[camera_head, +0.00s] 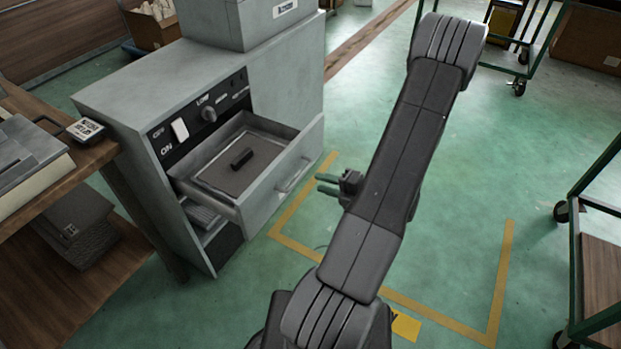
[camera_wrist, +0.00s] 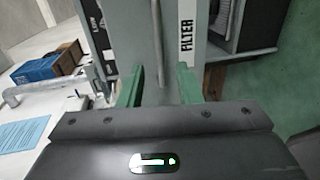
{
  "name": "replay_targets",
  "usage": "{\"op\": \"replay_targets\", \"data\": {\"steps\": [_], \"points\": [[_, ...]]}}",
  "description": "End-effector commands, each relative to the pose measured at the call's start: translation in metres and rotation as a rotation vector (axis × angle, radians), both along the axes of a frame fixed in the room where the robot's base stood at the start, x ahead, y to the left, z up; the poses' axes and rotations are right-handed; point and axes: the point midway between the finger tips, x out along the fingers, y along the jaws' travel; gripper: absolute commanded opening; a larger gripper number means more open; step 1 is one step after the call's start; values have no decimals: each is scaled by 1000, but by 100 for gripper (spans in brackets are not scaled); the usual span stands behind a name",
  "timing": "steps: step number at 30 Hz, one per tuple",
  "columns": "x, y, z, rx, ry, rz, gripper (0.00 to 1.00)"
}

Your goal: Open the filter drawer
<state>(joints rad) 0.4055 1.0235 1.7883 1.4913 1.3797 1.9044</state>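The filter drawer (camera_head: 260,199) is pulled well out of the grey cabinet in the head view. Inside it lies a flat brown panel with a short black grip (camera_head: 241,158). The drawer's bar handle (camera_head: 291,176) is on its front face. My gripper (camera_head: 319,183) is just in front of that face, pointing at it, and looks apart from the handle. In the wrist view my gripper's green fingers (camera_wrist: 158,84) are spread, with the handle bar (camera_wrist: 157,42) seen between them and nothing gripped. The FILTER label (camera_wrist: 187,38) shows right of the bar.
The grey cabinet (camera_head: 292,82) has a dark control panel (camera_head: 207,115) with a switch and knob above the drawer. A wooden bench (camera_head: 95,158) stands to its left. Green-framed carts (camera_head: 575,240) stand at the right.

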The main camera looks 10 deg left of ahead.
Motion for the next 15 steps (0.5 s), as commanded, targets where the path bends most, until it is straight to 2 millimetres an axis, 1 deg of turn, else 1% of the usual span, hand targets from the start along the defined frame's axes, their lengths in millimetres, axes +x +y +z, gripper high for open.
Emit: {"op": "replay_targets", "data": {"steps": [1,3,7,12,15], "points": [[-4,-11,4,0,0,-5,31],[-9,-23,6,1,-1,-4,31],[-17,-41,10,0,0,-4,31],[-23,-55,13,1,0,-1,31],[-25,-59,13,0,1,0,31]]}}
